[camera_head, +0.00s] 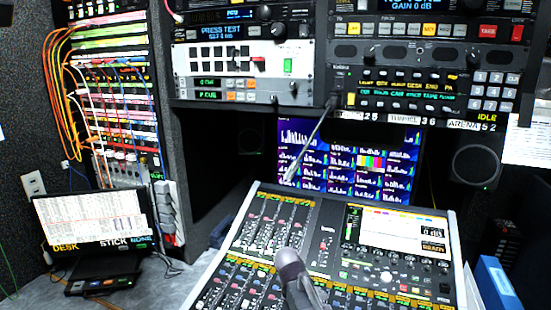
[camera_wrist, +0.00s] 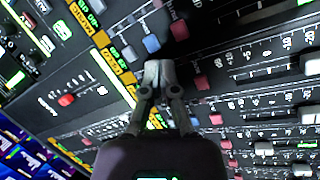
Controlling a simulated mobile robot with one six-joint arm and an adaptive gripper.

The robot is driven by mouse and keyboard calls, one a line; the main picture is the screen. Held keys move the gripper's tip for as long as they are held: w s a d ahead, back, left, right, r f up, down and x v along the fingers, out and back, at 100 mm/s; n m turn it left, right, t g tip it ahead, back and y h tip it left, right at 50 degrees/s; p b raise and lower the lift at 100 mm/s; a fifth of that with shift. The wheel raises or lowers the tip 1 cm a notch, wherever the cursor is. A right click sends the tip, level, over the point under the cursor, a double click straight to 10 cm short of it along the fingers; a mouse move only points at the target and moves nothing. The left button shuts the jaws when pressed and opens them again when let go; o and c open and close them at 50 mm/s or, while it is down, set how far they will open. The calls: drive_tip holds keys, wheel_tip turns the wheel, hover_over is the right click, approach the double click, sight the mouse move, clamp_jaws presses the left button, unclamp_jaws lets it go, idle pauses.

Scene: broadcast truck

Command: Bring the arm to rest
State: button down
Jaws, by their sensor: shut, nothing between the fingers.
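My gripper (camera_wrist: 158,75) shows in the wrist view with its two grey fingertips together and nothing held between them. Behind the fingertips is the panel of the mixing desk (camera_wrist: 85,95), with its faders, coloured caps and yellow label strips. I cannot tell the exact gap between the fingertips and the panel. In the head view, a grey part of my arm rises from the bottom edge over the lower middle of the mixing desk (camera_head: 327,225) and hides some of its faders. The fingertips cannot be made out clearly there.
Behind the desk is a multi-picture monitor (camera_head: 345,176) under racks of equipment (camera_head: 242,60). A laptop-like screen (camera_head: 95,218) stands at left below a patch bay with orange cables (camera_head: 62,90). A speaker (camera_head: 475,165) and a blue binder (camera_head: 497,285) are at right. A thin grey gooseneck (camera_head: 310,140) stands above the desk.

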drive_tip(key=s+d+m+g+y, duration=0.1)
drive_tip(key=s+d+m, duration=0.1)
drive_tip(key=s, duration=0.2)
drive_tip(key=s+d+m+y+p, duration=0.1)
drive_tip(key=s+d+m, duration=0.1)
drive_tip(key=s+m, duration=0.1)
drive_tip(key=s+d+m+g+y, duration=0.1)
drive_tip(key=s+d+m+y, duration=0.1)
drive_tip(key=s, duration=0.3)
drive_tip(key=shift+s+d+m+g+p, duration=0.3)
drive_tip(key=shift+s+d, duration=0.05)
drive_tip(key=shift+s+d+r+m, duration=0.1)
drive_tip(key=shift+s+m, duration=0.2)
drive_tip(key=shift+s, duration=0.1)
